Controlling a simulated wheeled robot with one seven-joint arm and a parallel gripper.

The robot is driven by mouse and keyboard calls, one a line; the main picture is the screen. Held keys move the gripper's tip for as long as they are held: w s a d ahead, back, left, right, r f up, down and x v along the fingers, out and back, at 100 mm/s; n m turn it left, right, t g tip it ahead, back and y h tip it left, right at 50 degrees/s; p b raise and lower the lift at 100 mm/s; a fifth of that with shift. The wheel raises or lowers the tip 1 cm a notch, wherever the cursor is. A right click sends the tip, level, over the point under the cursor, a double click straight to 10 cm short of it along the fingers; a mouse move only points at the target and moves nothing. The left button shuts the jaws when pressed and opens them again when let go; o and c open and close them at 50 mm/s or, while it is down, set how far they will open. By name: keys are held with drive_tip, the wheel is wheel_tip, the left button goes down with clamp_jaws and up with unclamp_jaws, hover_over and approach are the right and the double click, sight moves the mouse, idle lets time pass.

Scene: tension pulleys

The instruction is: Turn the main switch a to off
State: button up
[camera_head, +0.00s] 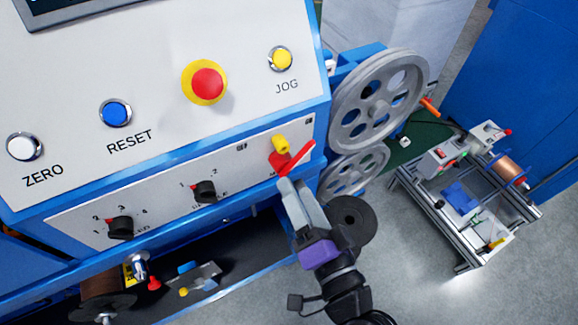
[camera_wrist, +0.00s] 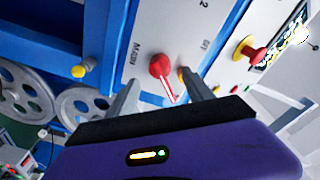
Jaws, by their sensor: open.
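The main switch is a red rotary switch (camera_wrist: 160,67) on the white panel beside the printed word MAIN, with a red and white lever pointing toward my gripper. In the head view the red lever (camera_head: 295,158) stands at the right end of the lower panel, below a yellow part. My gripper (camera_wrist: 160,82) is open, and its two grey fingers lie on either side of the switch in the wrist view. No clear contact shows. In the head view my gripper (camera_head: 285,182) is just below the lever, with the fingers overlapping each other.
Two black selector knobs (camera_head: 205,191) (camera_head: 121,227) sit left on the same panel. Above are the red emergency button (camera_head: 207,83), blue reset button (camera_head: 115,113) and yellow jog button (camera_head: 281,60). Grey pulleys (camera_head: 345,125) stand close on the right. A wheeled frame (camera_head: 465,262) stands farther right.

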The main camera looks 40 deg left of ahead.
sight(287, 173)
drive_tip(key=p+x, duration=0.1)
drive_tip(key=x, duration=0.5)
drive_tip(key=shift+w+a, duration=0.1)
drive_tip(key=shift+a, duration=0.1)
clamp_jaws()
